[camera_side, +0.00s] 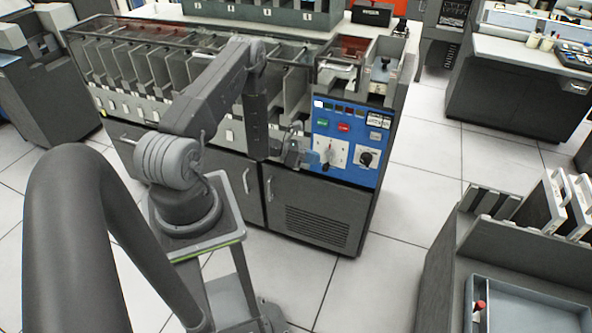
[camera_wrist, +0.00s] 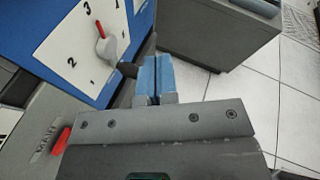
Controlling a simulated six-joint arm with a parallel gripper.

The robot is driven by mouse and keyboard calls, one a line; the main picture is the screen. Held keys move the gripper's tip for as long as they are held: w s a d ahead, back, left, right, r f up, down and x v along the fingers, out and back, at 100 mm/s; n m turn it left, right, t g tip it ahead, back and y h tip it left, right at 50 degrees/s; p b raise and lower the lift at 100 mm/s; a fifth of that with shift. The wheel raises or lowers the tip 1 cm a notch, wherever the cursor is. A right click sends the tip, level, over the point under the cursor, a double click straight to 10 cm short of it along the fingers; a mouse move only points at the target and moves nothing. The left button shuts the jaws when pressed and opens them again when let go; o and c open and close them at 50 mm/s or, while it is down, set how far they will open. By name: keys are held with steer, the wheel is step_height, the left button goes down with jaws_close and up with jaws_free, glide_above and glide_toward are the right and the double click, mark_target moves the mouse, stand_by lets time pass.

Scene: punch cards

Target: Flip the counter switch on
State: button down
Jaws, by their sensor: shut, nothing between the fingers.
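The blue control panel (camera_side: 349,125) is on the right front of the grey machine; it also fills the upper left of the wrist view (camera_wrist: 50,22). A white plate with numbers (camera_wrist: 70,42) carries a grey dial knob with a red pointer (camera_wrist: 105,45). A small dark stub (camera_wrist: 127,70) is at the panel's lower edge in the wrist view, just left of my fingertips. I cannot tell if it is the counter switch, and no label for that switch is readable. My gripper (camera_wrist: 157,63) is shut and empty, its blue fingers together; in the side view my gripper (camera_side: 309,159) is close to the panel's lower left.
A black knob on a white plate (camera_side: 367,157), a green button (camera_side: 322,123) and a red button (camera_side: 344,127) are also on the panel. Card bins (camera_side: 140,65) line the machine to the left. A grey desk with a tray (camera_side: 535,295) is at lower right. Open tiled floor (camera_side: 410,215) lies between.

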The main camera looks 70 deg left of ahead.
mark_target(292, 174)
steer(key=s+a+f+n+y, duration=0.3)
steer(key=s+f+n+y, duration=0.3)
steer(key=f, duration=0.8)
steer(key=s+n, duration=0.2)
steer(key=s, duration=0.2)
steer(key=shift+s, duration=0.25)
steer(key=shift+f, duration=0.1)
steer(key=shift+w+a+f, duration=0.2)
steer(key=shift+w+a, duration=0.8)
steer(key=shift+w, duration=0.05)
steer(key=shift+w+a+f, duration=0.15)
steer(key=shift+w+a, duration=0.85)
steer(key=shift+a, duration=0.05)
steer(key=shift+w+a+f, duration=0.2)
steer(key=shift+w+a, duration=0.8)
steer(key=shift+w, duration=0.05)
steer(key=shift+w+a, duration=0.1)
steer(key=shift+w+a, duration=0.2)
steer(key=shift+w+a+f, duration=0.1)
steer(key=shift+w+a, duration=0.1)
steer(key=shift+s+d, duration=0.5)
